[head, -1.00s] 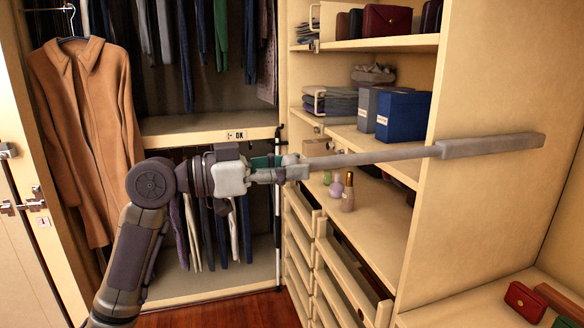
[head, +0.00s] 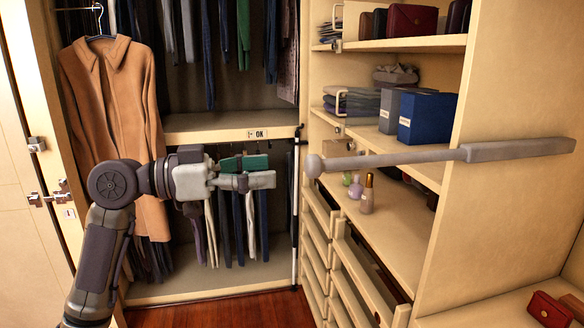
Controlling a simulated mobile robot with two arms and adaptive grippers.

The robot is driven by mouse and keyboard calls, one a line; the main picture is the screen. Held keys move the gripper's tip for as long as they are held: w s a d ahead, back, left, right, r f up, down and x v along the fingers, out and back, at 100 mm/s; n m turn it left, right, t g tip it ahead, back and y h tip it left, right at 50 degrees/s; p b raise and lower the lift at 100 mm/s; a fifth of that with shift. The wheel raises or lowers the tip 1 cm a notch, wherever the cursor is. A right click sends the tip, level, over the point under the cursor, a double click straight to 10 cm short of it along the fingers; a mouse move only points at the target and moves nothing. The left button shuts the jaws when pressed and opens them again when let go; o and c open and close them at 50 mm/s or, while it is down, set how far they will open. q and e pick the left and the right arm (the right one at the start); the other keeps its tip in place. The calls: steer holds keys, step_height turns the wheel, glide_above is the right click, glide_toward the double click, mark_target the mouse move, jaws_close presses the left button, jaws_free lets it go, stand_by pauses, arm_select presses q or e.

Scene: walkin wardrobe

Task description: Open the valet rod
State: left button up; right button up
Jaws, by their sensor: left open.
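The valet rod (head: 400,158) is a long grey bar at the right. It runs out of a grey holder (head: 517,149) on the shelf's side panel. Its free end has a round knob (head: 313,166), which shows in full. My left gripper (head: 270,171) is open and empty, just left of the knob in the picture, with a visible gap between them. One finger looks green and the other grey. My right gripper is not in the frame.
Shelves with blue and grey boxes (head: 426,117) and small bottles (head: 366,194) stand behind the rod. Partly open drawers (head: 365,270) lie below. A brown coat (head: 110,110) hangs at the left. A red case (head: 550,308) lies at the lower right.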

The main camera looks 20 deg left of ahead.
arm_select(q)
steer(key=shift+v, duration=1.7)
steer(key=shift+d, duration=0.1)
